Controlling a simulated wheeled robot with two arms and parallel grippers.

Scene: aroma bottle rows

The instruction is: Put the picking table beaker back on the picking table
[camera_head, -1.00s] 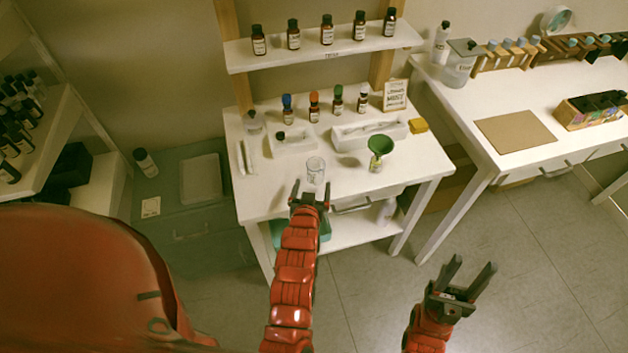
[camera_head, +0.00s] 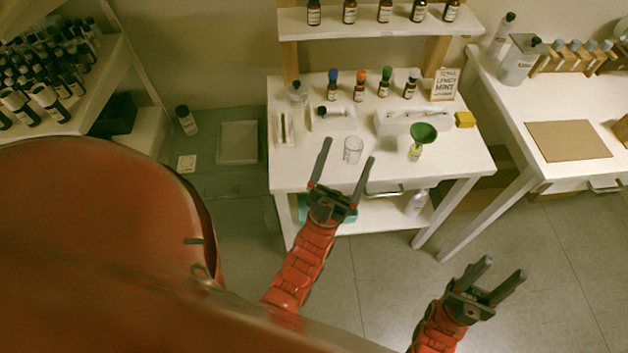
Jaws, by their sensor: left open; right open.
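A clear glass beaker (camera_head: 352,150) stands upright on the white table (camera_head: 310,172), near its front edge. My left gripper (camera_head: 342,166) is open and empty. Its two fingers point up the picture on the near side of the beaker, which shows clear beyond and between their tips. My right gripper (camera_head: 502,272) is open and empty, over the floor in front of the table.
A green funnel (camera_head: 423,133) sits in a small bottle right of the beaker. Several capped bottles and white trays (camera_head: 398,122) stand behind. A yellow block (camera_head: 465,119) lies at the right. Another white table (camera_head: 500,90) stands further right.

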